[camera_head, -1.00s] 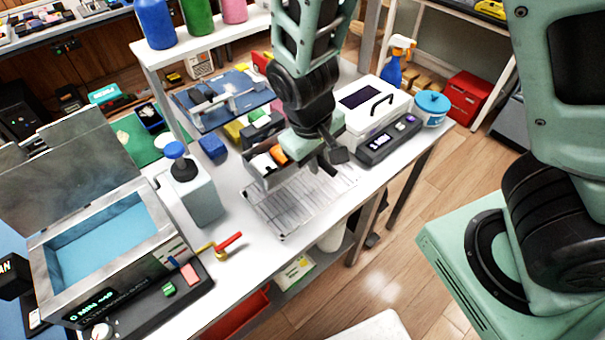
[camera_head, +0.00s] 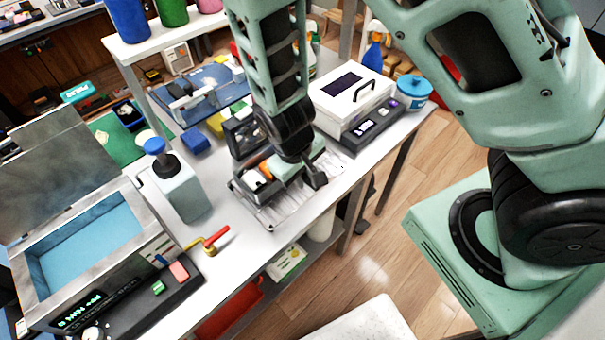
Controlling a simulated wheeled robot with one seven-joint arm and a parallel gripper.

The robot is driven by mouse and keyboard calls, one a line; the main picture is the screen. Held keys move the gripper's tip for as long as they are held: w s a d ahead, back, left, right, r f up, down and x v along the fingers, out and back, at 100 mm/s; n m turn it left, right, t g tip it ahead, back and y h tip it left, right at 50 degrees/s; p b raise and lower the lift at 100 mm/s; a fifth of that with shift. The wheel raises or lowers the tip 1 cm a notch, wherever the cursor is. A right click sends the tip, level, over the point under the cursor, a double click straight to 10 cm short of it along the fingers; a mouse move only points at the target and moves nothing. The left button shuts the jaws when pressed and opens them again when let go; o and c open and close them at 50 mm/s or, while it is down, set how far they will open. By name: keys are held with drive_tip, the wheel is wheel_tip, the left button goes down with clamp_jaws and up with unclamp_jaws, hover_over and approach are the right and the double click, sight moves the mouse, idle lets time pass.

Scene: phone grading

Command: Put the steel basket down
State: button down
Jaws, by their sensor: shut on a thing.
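The steel basket (camera_head: 246,192) is at the wire rack (camera_head: 272,218) on the white bench, with orange and white items inside. My gripper (camera_head: 306,178) is shut on the basket at its right side. The arm and gripper hide the basket's right part and much of the rack. The basket looks low over the rack; I cannot tell whether its bottom touches the wires.
The open ultrasonic tank (camera_head: 85,240) with blue liquid stands at left. A pump bottle (camera_head: 180,188) and a red-handled valve (camera_head: 214,238) are left of the rack. A white lidded box (camera_head: 350,98) and blue-lidded tub (camera_head: 412,92) stand at right.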

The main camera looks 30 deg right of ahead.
drive_tip(key=c, duration=1.4)
unclamp_jaws()
wheel_tip(320, 180, up, 12)
drive_tip(key=a+f+p, duration=0.1)
drive_tip(key=a, duration=0.1)
drive_tip(key=s+a+r+n+y, duration=0.2)
drive_tip(key=s+a+r+n, duration=0.1)
drive_tip(key=s+r, duration=0.7)
drive_tip(key=s+n, duration=0.1)
drive_tip(key=s, duration=0.3)
drive_tip(key=shift+r+g+y, duration=0.3)
drive_tip(key=shift+r+g, duration=0.1)
